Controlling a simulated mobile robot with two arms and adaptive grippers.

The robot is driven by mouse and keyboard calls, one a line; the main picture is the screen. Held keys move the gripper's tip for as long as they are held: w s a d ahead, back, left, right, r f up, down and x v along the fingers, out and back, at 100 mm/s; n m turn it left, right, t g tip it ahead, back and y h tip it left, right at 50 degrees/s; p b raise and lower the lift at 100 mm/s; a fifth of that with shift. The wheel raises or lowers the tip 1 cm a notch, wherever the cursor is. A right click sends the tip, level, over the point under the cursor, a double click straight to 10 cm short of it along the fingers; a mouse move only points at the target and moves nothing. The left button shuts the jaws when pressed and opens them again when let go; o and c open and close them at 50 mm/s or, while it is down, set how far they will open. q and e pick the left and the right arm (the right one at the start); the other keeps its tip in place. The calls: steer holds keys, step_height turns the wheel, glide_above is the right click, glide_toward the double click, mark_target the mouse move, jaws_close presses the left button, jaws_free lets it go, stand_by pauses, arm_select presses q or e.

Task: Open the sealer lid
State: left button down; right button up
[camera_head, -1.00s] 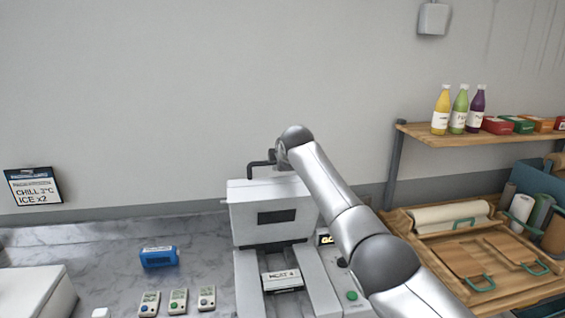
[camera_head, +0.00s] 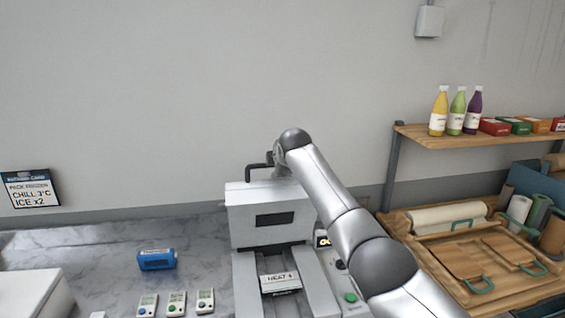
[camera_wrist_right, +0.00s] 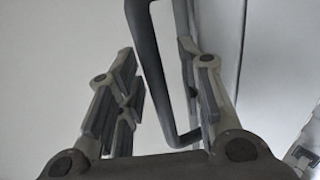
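The white sealer (camera_head: 326,277) stands on the counter at the lower middle of the head view. Its boxy white lid (camera_head: 242,219), with a dark window, stands upright at the back, its face toward me. A dark bent handle (camera_head: 258,167) sticks up at the lid's top; it also shows in the right wrist view (camera_wrist_right: 152,75). My right gripper (camera_wrist_right: 158,75) is open, with the handle between its two fingers and a gap visible on the left side. In the head view my wrist hides most of this gripper. My left gripper is not in view.
A blue device (camera_head: 157,260) and several small keypads (camera_head: 176,303) lie left of the sealer. A white box (camera_head: 30,296) is at the lower left. A wooden shelf (camera_head: 425,137) with bottles and a wooden rack (camera_head: 440,262) with boards stand at the right.

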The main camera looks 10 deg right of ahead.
steer(key=v, duration=1.1)
steer(key=shift+s+r, duration=0.25)
steer(key=shift+s, duration=0.1)
